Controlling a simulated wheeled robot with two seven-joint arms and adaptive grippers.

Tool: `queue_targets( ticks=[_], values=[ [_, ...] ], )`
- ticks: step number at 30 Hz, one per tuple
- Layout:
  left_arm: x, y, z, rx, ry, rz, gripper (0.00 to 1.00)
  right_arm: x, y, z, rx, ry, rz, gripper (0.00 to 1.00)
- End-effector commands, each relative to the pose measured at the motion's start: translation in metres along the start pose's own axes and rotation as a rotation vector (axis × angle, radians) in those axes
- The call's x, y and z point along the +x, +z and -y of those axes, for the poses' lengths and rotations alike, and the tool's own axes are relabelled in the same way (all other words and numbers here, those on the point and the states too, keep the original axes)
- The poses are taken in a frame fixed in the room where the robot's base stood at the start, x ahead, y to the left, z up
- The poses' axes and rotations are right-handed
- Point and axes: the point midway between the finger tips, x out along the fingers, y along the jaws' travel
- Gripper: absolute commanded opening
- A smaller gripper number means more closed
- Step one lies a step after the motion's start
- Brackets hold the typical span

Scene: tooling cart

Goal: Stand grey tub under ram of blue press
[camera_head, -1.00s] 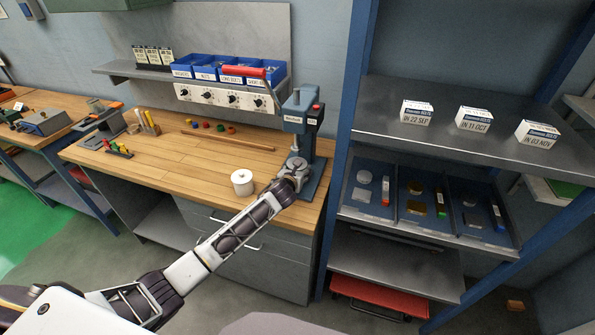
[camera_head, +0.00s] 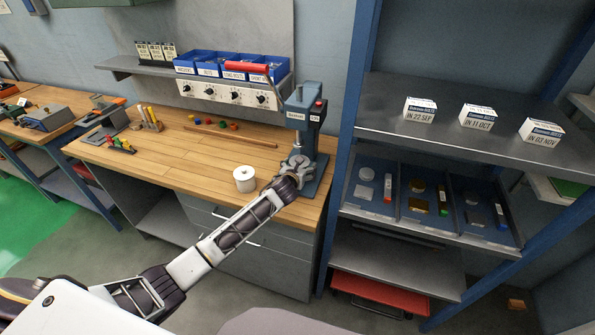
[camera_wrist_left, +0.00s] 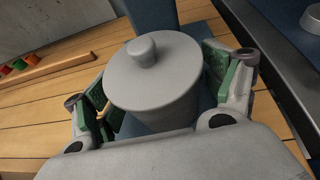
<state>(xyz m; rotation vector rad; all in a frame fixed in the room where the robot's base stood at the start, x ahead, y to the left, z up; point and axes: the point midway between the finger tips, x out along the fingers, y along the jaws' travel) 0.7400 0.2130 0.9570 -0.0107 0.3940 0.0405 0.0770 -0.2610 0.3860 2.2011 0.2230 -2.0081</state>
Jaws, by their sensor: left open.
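The grey tub (camera_wrist_left: 155,75) has a round lid with a knob and stands upright in the left wrist view. My left gripper (camera_wrist_left: 162,98) is open, with its green-padded fingers on either side of the tub. In the head view, my left gripper (camera_head: 297,168) is at the foot of the blue press (camera_head: 303,115), in front of its column, and mostly hides the tub. The press's blue base (camera_head: 312,185) shows beside the gripper. My right gripper is not in view.
A white lidded tub (camera_head: 244,180) stands on the wooden bench (camera_head: 190,165), left of my left forearm. The press's red-handled lever (camera_head: 247,67) reaches left before the blue bins. A blue-framed rack (camera_head: 345,150) stands close on the right.

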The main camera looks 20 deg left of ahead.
Motion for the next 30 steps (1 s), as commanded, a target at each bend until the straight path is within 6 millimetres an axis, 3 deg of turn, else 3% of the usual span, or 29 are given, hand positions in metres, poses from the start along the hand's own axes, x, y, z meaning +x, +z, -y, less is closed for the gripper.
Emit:
queue_targets(
  ticks=[11, 30],
  values=[
    [-0.016, 0.001, -0.001, 0.000, 0.000, 0.001, 0.84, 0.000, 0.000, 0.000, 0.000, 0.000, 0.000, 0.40],
    [-0.072, 0.001, 0.000, 0.001, 0.000, 0.001, 0.84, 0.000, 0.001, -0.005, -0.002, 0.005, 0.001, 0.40]
  ],
)
